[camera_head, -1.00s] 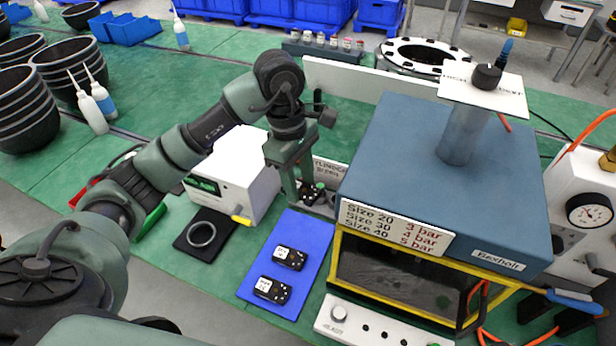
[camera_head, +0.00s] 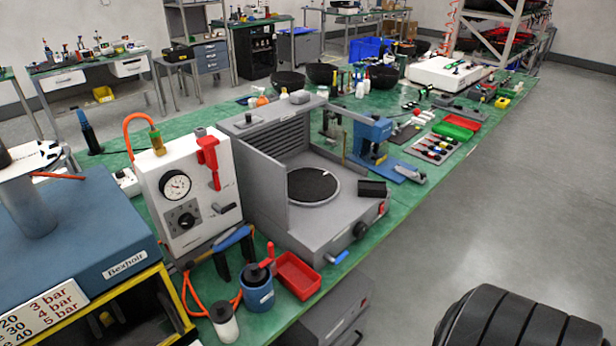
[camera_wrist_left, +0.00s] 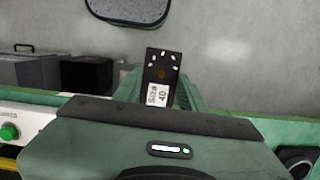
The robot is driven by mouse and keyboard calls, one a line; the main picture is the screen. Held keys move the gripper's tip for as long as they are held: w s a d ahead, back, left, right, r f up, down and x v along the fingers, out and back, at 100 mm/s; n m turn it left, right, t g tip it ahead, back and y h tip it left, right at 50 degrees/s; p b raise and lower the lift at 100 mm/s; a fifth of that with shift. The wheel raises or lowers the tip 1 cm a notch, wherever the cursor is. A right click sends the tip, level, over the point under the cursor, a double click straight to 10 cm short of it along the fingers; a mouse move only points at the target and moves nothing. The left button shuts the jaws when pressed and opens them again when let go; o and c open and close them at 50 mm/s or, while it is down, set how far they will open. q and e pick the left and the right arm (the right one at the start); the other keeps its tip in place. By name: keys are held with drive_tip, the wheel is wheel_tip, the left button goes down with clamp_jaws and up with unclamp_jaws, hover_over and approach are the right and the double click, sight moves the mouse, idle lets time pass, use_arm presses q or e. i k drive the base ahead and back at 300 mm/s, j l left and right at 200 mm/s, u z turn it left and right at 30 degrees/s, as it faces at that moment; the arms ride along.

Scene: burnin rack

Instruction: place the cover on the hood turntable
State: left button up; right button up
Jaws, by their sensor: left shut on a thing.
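The hood (camera_head: 262,190) is a grey open-fronted booth on the green bench, with a louvred back wall. Its turntable (camera_head: 313,186) is a round black disc on the booth floor, with nothing standing on it. In the left wrist view, a black cover (camera_wrist_left: 162,68) with several pale holes and a white "Size 40" label sticks out beyond my gripper. My left gripper (camera_wrist_left: 160,98) is shut on this cover; its fingers are mostly hidden. The floor shows behind and below the cover.
A white gauge box (camera_head: 185,190) stands left of the hood, and a blue press (camera_head: 372,140) right of it. A red tray (camera_head: 297,275) and a blue pot (camera_head: 257,290) stand in front. A small black block (camera_head: 372,188) lies at the hood's right edge.

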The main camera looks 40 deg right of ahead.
sight(309, 184)
drive_tip(key=l+u, duration=0.1)
drive_tip(key=l, duration=2.3)
drive_tip(key=l+u, duration=0.15)
drive_tip(key=l, duration=1)
drive_tip(key=l+u, duration=0.1)
drive_tip(key=l, duration=1.1)
